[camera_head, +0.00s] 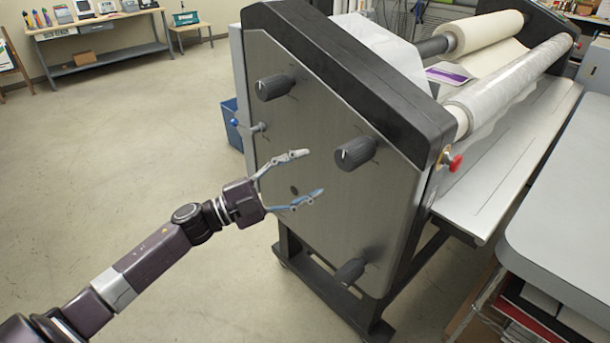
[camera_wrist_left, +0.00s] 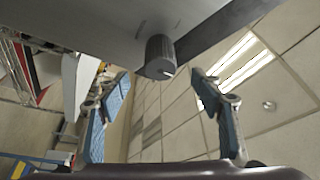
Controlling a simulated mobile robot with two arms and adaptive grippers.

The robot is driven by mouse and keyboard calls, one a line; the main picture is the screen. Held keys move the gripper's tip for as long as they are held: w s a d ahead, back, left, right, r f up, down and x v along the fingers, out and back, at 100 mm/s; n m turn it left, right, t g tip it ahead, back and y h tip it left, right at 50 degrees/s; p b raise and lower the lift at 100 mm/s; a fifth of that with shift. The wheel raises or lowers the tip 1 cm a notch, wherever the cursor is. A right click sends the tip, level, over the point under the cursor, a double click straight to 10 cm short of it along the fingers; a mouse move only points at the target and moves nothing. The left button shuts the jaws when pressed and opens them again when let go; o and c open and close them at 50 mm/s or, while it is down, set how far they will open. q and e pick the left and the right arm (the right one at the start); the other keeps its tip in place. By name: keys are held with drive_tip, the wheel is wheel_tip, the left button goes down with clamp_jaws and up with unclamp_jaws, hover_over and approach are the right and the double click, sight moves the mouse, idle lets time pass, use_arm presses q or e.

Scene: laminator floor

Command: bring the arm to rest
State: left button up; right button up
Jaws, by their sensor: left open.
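My left gripper (camera_head: 305,175) is open and empty in front of the laminator's grey side panel (camera_head: 310,130). Its two fingers are spread and point at the panel's middle. In the left wrist view the two blue-padded fingers (camera_wrist_left: 160,95) stand apart with nothing between them. A black knob (camera_head: 355,153) sits just right of the upper fingertip in the head view, with a visible gap. A black knob also shows beyond the fingers in the left wrist view (camera_wrist_left: 160,58). My right gripper is in neither view.
The panel has another knob (camera_head: 273,87) at upper left, one low down (camera_head: 348,271), and a small lever (camera_head: 258,127) at its left edge. A blue bin (camera_head: 232,125) stands behind. A grey table (camera_head: 560,200) is at right. The floor at left is clear.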

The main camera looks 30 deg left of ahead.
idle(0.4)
